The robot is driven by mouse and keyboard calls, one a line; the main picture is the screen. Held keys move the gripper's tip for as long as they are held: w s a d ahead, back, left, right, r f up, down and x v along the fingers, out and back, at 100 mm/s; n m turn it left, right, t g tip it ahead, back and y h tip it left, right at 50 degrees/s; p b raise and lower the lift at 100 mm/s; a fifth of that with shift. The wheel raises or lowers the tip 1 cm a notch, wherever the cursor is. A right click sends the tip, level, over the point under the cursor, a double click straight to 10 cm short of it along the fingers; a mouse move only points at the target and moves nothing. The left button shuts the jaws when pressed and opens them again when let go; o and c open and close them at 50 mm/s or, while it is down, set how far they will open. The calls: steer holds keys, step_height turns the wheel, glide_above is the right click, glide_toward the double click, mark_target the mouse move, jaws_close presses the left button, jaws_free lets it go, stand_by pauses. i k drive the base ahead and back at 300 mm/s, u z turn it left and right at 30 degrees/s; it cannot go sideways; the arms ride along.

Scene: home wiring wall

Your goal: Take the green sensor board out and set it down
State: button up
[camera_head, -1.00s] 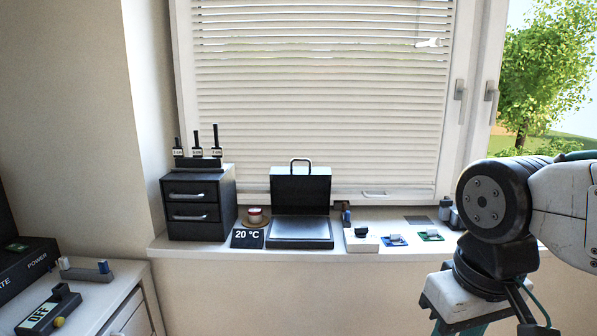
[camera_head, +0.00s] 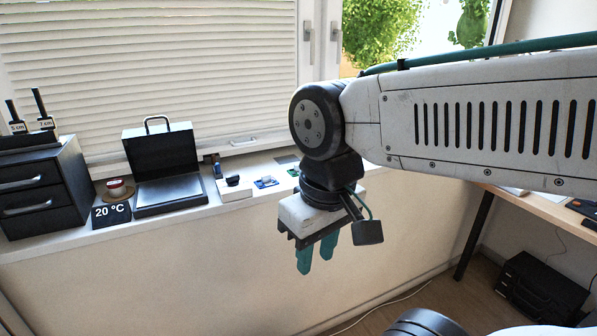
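A small green board (camera_head: 293,172) lies on the windowsill, just left of my wrist. It is small in view and partly hidden by my arm, so its details cannot be made out. My gripper (camera_head: 317,254) hangs in front of the sill, lower than its top, with its teal fingers pointing down. The two fingers are apart with nothing between them. The gripper does not touch the board.
Left of the green board are a blue board (camera_head: 265,182), a white block with a black top (camera_head: 234,188), an open black case (camera_head: 170,190), a "20 °C" sign (camera_head: 111,214) and a dark drawer unit (camera_head: 42,195). A wooden desk (camera_head: 545,215) stands right.

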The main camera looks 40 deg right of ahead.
mark_target(294, 172)
steer(key=z, duration=0.05)
steer(key=i, duration=1.05)
steer(key=u, duration=0.05)
